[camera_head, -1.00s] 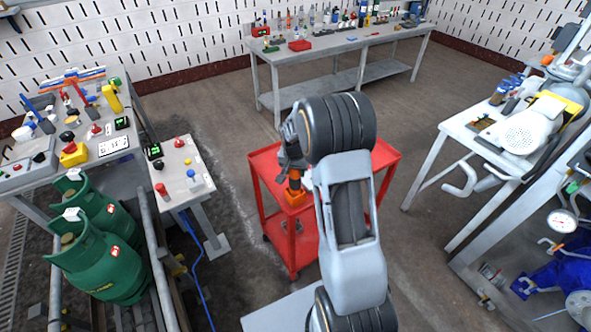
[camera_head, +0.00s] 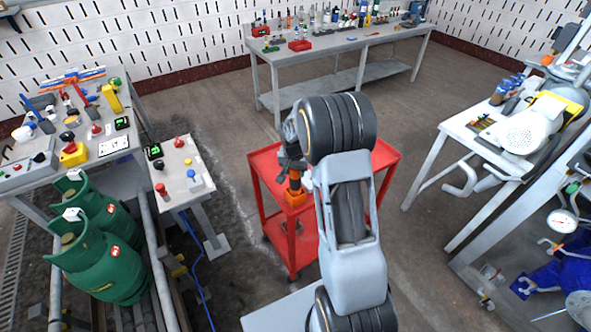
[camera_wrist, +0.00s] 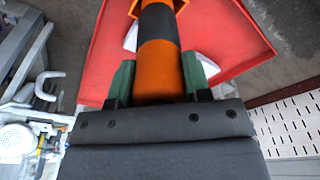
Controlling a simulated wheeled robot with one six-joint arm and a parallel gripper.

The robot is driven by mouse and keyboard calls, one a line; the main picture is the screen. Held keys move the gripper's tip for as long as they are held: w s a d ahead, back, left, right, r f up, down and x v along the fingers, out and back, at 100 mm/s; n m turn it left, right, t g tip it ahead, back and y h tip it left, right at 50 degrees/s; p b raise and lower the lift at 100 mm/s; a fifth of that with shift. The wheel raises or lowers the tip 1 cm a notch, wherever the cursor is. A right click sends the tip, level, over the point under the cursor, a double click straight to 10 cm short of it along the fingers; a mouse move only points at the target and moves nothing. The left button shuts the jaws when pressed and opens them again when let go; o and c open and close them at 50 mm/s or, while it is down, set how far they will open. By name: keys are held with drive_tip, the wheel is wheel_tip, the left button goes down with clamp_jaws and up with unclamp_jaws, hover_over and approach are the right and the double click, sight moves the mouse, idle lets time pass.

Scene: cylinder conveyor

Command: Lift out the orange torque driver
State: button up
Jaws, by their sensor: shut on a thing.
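The orange torque driver (camera_wrist: 158,72), with orange and dark bands, stands between the two fingers of my gripper (camera_wrist: 158,85) in the wrist view. My gripper is shut on it. In the head view my gripper (camera_head: 294,170) points down over the left part of the red cart, with the driver (camera_head: 295,184) showing as a small orange and dark piece below it. An orange holder (camera_head: 295,198) sits right under the driver. It also shows behind the driver in the wrist view (camera_wrist: 232,68). I cannot tell whether the driver's lower end is still inside it.
The red cart (camera_head: 384,153) has raised rims, and my arm hides much of its top. A small white table (camera_head: 180,172) stands to the left, with green gas cylinders (camera_head: 108,255) nearby. A grey workbench (camera_head: 330,55) is behind. A machine table (camera_head: 470,140) stands right.

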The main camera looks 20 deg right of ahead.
drive_tip(key=shift+r+p, duration=2.15)
drive_tip(key=shift+r, duration=1.6)
drive_tip(key=shift+w, duration=0.1)
